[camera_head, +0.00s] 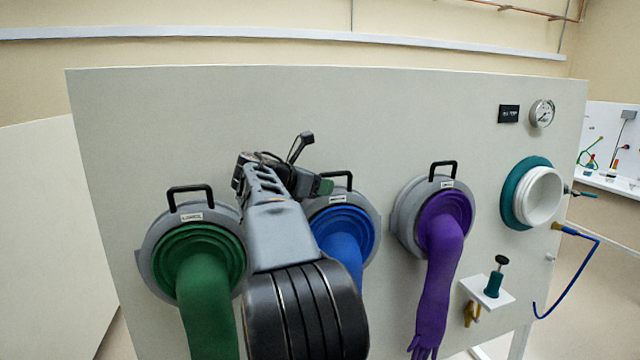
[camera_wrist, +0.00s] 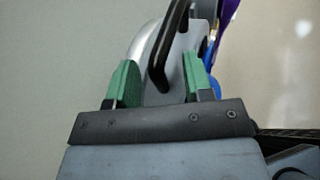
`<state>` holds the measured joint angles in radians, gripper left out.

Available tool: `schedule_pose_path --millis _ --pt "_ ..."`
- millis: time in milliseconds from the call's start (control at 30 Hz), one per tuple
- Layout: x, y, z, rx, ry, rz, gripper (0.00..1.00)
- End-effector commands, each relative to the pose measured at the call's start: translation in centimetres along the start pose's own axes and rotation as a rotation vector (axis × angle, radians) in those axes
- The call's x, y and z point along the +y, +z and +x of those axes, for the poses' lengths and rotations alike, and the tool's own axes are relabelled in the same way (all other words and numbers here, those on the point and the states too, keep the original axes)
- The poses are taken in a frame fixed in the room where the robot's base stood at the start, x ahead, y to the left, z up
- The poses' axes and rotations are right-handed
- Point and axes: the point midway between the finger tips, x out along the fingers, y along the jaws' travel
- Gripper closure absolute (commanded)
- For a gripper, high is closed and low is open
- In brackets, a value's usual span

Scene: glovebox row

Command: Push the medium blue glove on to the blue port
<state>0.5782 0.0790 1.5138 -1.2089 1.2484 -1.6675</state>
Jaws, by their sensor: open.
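The blue glove (camera_head: 345,240) hangs from a grey ring (camera_head: 373,212) on the panel, in the middle of the head view; my arm hides its left side. The ring carries a black handle (camera_head: 344,174) on top. My gripper (camera_wrist: 162,80) is open, with green pads on its two fingers. In the wrist view the black handle (camera_wrist: 162,50) rises between and beyond the fingers, in front of the grey ring (camera_wrist: 143,42). I cannot tell whether the fingers touch it. A bit of blue glove (camera_wrist: 212,87) shows beside the right finger.
A green glove (camera_head: 205,290) on a similar ring hangs at left, and a purple glove (camera_head: 440,260) at right. Further right are a white port with a teal ring (camera_head: 518,192), a small shelf (camera_head: 487,291) with a plunger, a blue hose (camera_head: 580,272) and a gauge (camera_head: 542,113).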

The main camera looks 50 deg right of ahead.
Motion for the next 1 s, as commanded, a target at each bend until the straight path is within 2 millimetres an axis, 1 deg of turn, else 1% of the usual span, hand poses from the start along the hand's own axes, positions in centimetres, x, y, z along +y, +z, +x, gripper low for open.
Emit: schedule_pose_path --millis 133,433,900,933,1000 --pt "-0.02 -0.03 0.54 0.0 -0.001 0.0 0.53" --pt "-0.01 -0.05 0.63 0.0 0.0 -0.001 0.53" --pt "0.0 -0.03 0.6 0.0 0.0 -0.001 0.98" --pt "0.0 -0.03 0.6 0.0 0.0 -0.001 1.0" --pt "0.0 -0.02 0.59 0.0 0.0 -0.001 1.0"
